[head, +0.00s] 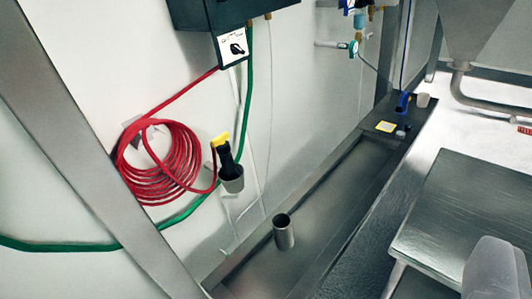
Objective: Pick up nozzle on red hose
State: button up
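The red hose (160,165) hangs coiled on the white wall at the left. One end runs up to the dark wall box, and the other loops towards the nozzle. The nozzle (226,157) is black with a yellow top and stands in a grey cup holder (232,182) by the wall, its lower end hidden inside. A pale rounded shape at the bottom right edge seems to be part of my gripper (495,270). It is well apart from the nozzle, and its opening does not show.
A grey beam (85,150) crosses the left foreground. A short upright pipe (284,233) stands in the metal trough (330,205). A metal table (470,205) is at the right.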

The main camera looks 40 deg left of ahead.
aim_at(226, 158)
jog(key=u, duration=0.35)
jog(key=i, duration=1.25)
jog(key=u, duration=0.7)
